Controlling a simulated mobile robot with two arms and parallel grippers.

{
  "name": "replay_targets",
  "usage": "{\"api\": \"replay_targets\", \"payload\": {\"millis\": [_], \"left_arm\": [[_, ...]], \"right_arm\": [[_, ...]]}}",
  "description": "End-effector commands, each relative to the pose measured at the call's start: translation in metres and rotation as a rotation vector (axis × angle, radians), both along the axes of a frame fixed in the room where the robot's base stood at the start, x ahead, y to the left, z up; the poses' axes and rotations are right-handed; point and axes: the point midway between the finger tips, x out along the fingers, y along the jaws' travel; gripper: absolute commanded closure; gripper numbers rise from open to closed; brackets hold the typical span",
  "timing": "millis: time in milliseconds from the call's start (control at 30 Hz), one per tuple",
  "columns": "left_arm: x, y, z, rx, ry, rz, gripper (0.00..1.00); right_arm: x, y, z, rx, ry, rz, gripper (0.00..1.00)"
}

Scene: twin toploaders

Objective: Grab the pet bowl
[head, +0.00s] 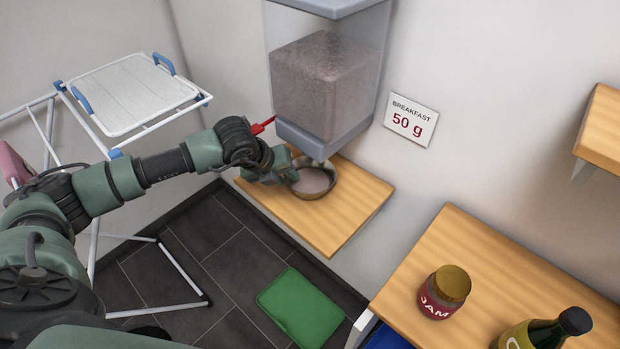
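The pet bowl (326,190) is a round brownish bowl with greyish contents. It stands on a small wooden shelf (335,223) below the spout of a clear food dispenser (325,85). My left gripper (292,172) is at the bowl's left rim, reaching in from the left. Its fingers are small and partly hidden by the wrist and the bowl, so I cannot tell whether they are closed on the rim. My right gripper is not in view.
A red lever (262,126) sticks out left of the dispenser, close to my wrist. A wooden counter (425,262) at right holds a jam jar (436,305) and a bottle (530,333). A drying rack (150,128) stands left. A green mat (300,306) lies on the floor.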

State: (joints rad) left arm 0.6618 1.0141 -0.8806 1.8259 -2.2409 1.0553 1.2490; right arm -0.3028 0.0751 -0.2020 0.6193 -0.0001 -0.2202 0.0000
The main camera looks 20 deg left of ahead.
Motion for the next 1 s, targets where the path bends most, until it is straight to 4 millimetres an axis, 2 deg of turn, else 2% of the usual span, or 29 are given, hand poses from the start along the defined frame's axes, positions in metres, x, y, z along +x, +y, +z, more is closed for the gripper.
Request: {"api": "replay_targets", "payload": {"millis": [300,400,1000], "left_arm": [[0.0034,-0.0011,-0.0068,0.000,-0.001,-0.001,0.72],[0.0033,-0.0011,-0.0066,0.000,-0.001,-0.001,1.00],[0.0029,-0.0011,-0.0069,0.000,0.001,-0.001,1.00]], "right_arm": [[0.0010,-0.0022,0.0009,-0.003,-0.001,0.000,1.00],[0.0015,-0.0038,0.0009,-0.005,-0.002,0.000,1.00],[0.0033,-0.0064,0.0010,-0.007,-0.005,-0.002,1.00]]}}
